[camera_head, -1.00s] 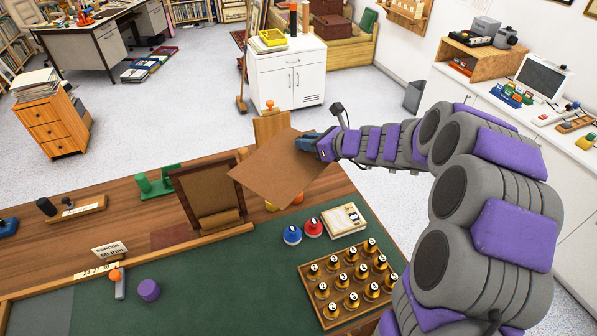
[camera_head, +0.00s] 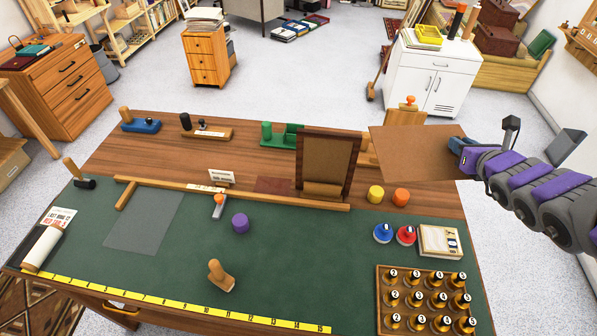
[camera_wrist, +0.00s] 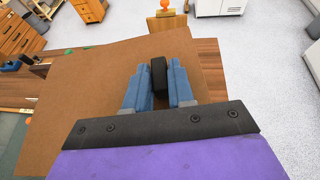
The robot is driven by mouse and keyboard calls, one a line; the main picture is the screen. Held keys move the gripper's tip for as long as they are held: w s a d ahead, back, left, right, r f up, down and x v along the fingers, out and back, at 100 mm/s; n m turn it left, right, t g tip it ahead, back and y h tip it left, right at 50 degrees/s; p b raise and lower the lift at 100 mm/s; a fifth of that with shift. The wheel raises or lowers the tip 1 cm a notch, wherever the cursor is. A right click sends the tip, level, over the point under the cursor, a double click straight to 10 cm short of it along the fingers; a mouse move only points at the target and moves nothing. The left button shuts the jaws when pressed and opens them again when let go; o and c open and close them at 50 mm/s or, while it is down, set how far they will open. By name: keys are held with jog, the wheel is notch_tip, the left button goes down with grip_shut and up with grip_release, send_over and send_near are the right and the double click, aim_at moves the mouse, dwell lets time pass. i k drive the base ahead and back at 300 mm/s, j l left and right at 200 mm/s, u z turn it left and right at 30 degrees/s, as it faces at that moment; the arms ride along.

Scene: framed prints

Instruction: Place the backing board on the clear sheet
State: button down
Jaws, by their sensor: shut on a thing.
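The backing board (camera_head: 415,150) is a thin brown rectangular sheet. My gripper (camera_head: 460,145) is shut on it near its right edge in the head view and holds it in the air over the table's right end. In the wrist view the board (camera_wrist: 85,100) spreads beneath the blue fingers (camera_wrist: 158,80), with a black block showing between them. A grey, faintly see-through rectangle (camera_head: 145,220), which looks like the clear sheet, lies flat on the green mat at the left, apart from the board.
A wooden fence (camera_head: 270,198) borders that rectangle. A brown upright frame stand (camera_head: 326,160) rises between it and the board.

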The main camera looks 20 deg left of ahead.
aim_at(146, 218)
jog(key=j+u, duration=0.5)
jog(key=j, duration=0.15)
jog(key=i+j+u, duration=0.1)
jog(key=j+u, duration=0.35)
jog(key=j, duration=0.2)
